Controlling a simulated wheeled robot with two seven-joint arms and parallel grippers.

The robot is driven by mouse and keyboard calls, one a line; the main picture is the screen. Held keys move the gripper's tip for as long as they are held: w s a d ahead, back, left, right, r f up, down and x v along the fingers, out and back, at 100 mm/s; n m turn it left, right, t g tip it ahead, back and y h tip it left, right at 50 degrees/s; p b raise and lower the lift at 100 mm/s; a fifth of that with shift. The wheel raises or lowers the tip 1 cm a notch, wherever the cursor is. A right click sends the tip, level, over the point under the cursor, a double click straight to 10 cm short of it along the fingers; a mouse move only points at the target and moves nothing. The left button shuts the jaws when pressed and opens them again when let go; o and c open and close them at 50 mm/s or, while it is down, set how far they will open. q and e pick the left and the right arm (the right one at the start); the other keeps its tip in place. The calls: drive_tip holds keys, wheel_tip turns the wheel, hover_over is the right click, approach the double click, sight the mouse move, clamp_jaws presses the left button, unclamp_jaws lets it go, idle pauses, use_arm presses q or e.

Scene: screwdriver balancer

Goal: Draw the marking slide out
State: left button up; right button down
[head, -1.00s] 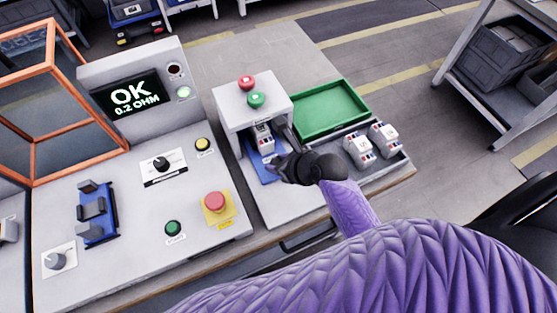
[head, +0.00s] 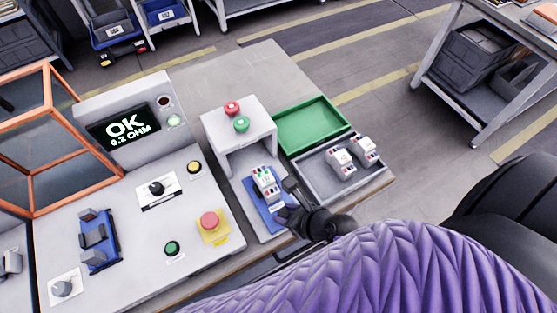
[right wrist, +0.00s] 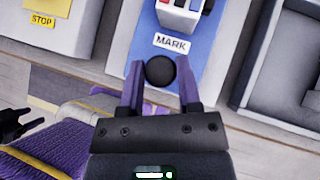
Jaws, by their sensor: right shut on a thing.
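The marking slide is a blue plate (head: 258,213) that stands out from under the white marking press (head: 222,121). It also shows in the right wrist view (right wrist: 205,60), with a MARK label and a round black knob (right wrist: 160,70). A white device (head: 266,184) sits on the slide, in front of the press opening. My right gripper (head: 286,213) is shut on the knob, which shows between its fingers in the right wrist view (right wrist: 160,88). A dark pronged part at that view's left edge looks like my left gripper (right wrist: 18,124); its state is unclear.
A grey tray (head: 313,184) with two white devices (head: 341,162) lies right of the slide. A green tray (head: 310,125) is behind it. The test panel with an emergency stop (head: 209,221) is at left. The bench's front edge is close.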

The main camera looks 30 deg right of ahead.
use_arm(q)
drive_tip(key=shift+w, duration=0.1)
use_arm(e)
drive_tip(key=shift+s+f, duration=0.1)
drive_tip(key=shift+c, duration=2.2)
unclamp_jaws()
drive_tip(key=shift+s, duration=0.15)
drive_tip(key=shift+o, duration=0.7)
use_arm(q)
drive_tip(key=r+p, duration=0.3)
drive_tip(key=shift+d+r+p, duration=0.2)
drive_tip(key=shift+r+p, duration=0.15)
use_arm(e)
drive_tip(key=v, duration=1)
drive_tip(key=shift+d, duration=0.1)
